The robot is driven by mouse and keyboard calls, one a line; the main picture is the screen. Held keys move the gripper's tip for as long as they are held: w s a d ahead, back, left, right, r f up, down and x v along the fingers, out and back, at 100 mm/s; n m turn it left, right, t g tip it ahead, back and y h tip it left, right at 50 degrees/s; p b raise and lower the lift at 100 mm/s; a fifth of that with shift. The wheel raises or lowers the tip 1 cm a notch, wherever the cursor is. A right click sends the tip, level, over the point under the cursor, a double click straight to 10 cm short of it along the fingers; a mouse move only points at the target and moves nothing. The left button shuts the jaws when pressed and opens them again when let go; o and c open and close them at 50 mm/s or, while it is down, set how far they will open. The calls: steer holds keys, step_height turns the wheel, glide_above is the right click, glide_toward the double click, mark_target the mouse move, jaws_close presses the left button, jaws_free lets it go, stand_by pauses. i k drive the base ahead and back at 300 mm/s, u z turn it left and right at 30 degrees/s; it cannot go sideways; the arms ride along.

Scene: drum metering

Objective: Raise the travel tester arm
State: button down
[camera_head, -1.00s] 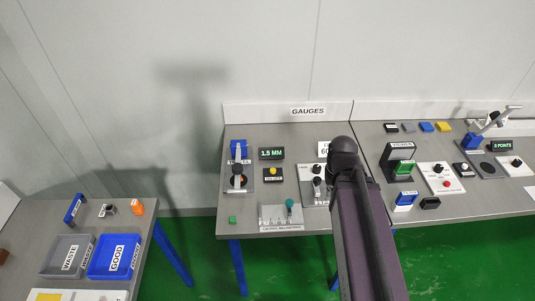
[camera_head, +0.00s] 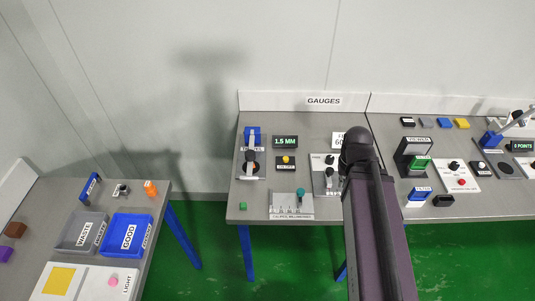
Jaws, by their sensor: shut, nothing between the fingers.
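The travel tester (camera_head: 251,160) appears to be the device at the left end of the gauges table, with a blue block (camera_head: 252,136), a round dark part and a pale bar. The exact pose of its arm is too small to tell. The display (camera_head: 285,142) beside it reads 1.5 MM. My dark purple arm link with its black rounded joint rises in front of the table to the right of this device, apart from it in the picture. My gripper is not in view.
A panel with black knobs (camera_head: 326,178) and a grey fixture with a teal knob (camera_head: 291,205) stand between the tester and my arm. A lower table at left holds the WASTE bin (camera_head: 82,233) and GOOD bin (camera_head: 128,235). A gap separates the tables.

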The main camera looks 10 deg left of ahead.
mark_target(250, 155)
steer(key=k, duration=1.35)
steer(key=z, duration=0.15)
steer(key=i, duration=0.85)
steer(key=z, duration=0.1)
